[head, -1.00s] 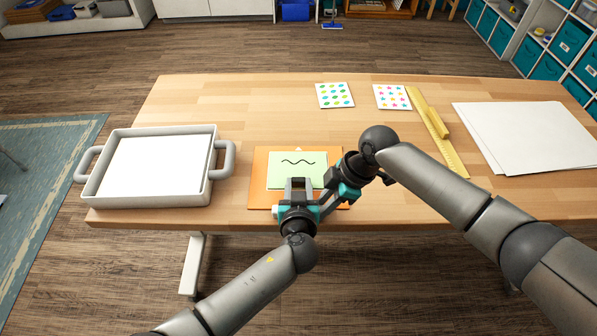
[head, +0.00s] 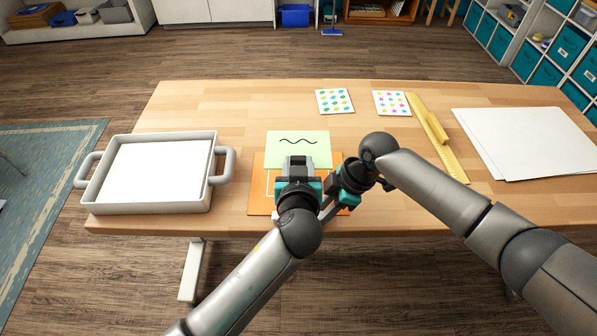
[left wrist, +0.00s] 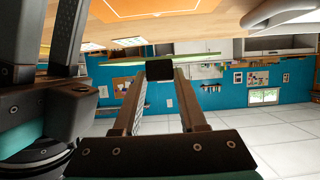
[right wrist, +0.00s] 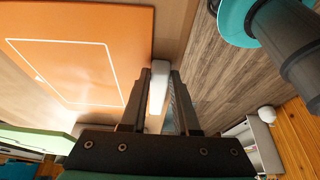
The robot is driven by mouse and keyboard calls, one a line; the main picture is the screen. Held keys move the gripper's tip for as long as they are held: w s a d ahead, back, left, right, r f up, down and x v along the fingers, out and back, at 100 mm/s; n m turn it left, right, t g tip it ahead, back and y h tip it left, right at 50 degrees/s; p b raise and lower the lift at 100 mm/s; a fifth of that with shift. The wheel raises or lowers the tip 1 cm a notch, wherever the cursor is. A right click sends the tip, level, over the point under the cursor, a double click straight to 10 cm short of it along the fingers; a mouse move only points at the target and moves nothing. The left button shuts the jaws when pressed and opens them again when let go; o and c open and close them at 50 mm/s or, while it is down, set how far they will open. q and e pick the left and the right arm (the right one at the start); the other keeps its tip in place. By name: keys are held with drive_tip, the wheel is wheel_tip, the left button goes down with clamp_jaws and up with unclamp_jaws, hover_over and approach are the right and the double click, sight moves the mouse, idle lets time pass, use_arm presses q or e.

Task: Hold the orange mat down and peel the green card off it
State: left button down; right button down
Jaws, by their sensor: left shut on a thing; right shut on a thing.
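The orange mat (head: 256,190) lies near the table's front edge; its white outline shows in the right wrist view (right wrist: 90,40). The pale green card (head: 298,148), with a black wavy line, is in the grip of my left gripper (head: 298,163). In the left wrist view the card (left wrist: 190,60) is nearly edge-on, raised above the mat. My right gripper (right wrist: 162,78) is shut on a white tab (right wrist: 158,88) at the mat's edge. In the head view my left gripper hides the right fingertips and the tab.
A grey tray (head: 150,204) with a white inside stands at the left. Two dotted cards (head: 334,101) (head: 392,103) lie behind the mat. A yellow ruler (head: 453,163) and white sheets (head: 525,140) lie at the right. The table behind the mat is largely clear.

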drive_tip(key=shift+s+d+f, duration=0.2)
drive_tip(key=shift+s+f, duration=0.05)
drive_tip(key=shift+f, duration=0.15)
drive_tip(key=c, duration=0.6)
unclamp_jaws()
drive_tip(key=shift+r, duration=0.15)
drive_tip(key=shift+w+a, duration=0.1)
drive_tip(key=shift+w, duration=0.1)
drive_tip(key=shift+r, duration=0.1)
drive_tip(key=v, duration=1.2)
